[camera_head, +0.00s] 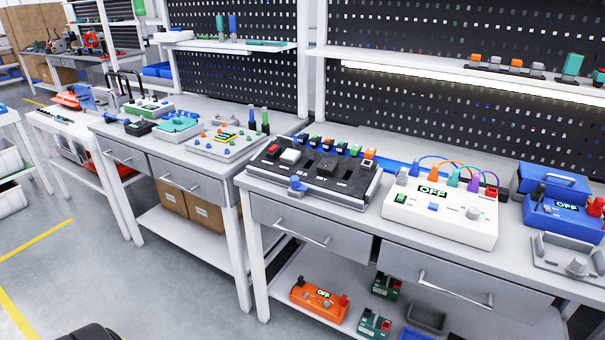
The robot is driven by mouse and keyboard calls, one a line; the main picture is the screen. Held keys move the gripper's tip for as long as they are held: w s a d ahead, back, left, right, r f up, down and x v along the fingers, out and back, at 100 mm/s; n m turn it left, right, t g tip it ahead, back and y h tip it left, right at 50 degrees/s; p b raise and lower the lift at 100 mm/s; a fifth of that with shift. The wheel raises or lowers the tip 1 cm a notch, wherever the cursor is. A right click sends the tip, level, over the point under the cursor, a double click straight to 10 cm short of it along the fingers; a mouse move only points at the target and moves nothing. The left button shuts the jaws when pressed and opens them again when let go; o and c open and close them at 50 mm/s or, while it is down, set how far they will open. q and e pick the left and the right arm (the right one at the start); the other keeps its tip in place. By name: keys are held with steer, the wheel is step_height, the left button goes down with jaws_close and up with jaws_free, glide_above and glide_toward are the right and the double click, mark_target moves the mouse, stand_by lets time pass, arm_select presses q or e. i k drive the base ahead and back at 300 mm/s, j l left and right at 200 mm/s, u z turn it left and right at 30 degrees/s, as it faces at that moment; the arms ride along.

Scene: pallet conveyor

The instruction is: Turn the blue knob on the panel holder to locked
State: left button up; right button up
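The panel holder (335,200) is a grey-framed tray with a dark top, lying on the middle workbench in the head view. A blue knob (297,184) sits at its front edge, left of the middle. The knob is small in the picture, and I cannot tell whether it stands at locked or unlocked. White and red blocks sit on the left of the dark top, and several coloured pieces line its back edge. Neither of my grippers is in view, and nothing touches the knob.
A white box with an OFF display (440,212) stands right of the holder, with coloured cables. A blue device (563,212) is farther right. Drawers (300,225) lie under the benchtop. A lower shelf holds an orange device (318,300). Open floor (170,290) lies at front left.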

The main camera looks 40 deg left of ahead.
mark_target(296, 184)
steer(key=i+j+u, duration=0.2)
steer(key=j, duration=0.15)
steer(key=j+u, duration=0.2)
steer(key=j, duration=0.2)
steer(key=i+j+u, duration=0.35)
steer(key=j, duration=0.25)
